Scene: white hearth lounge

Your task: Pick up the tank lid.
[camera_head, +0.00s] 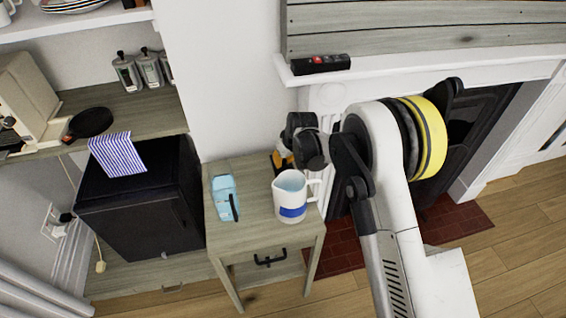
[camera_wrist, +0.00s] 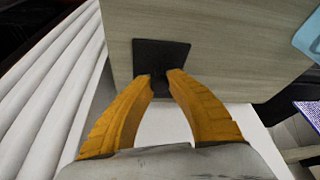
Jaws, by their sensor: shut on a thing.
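The tank lid looks to be the dark, flat, square plate (camera_wrist: 160,55) in the wrist view, at the edge of the small wooden side table (camera_wrist: 230,40). My gripper (camera_wrist: 160,80) has its two orange fingers at the near part of this plate and is shut on it. I cannot tell whether the plate is lifted or still touches the tabletop. In the head view my gripper (camera_head: 283,160) is at the back right of the side table (camera_head: 245,180), behind the white mug, and the plate is hidden there.
The white mug with a blue band (camera_head: 291,195) stands close in front of my gripper. A light-blue carton-like object (camera_head: 224,197) stands left of it on the table. A black cabinet with a striped cloth (camera_head: 118,153) is at left; a white fireplace surround (camera_head: 330,95) is behind.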

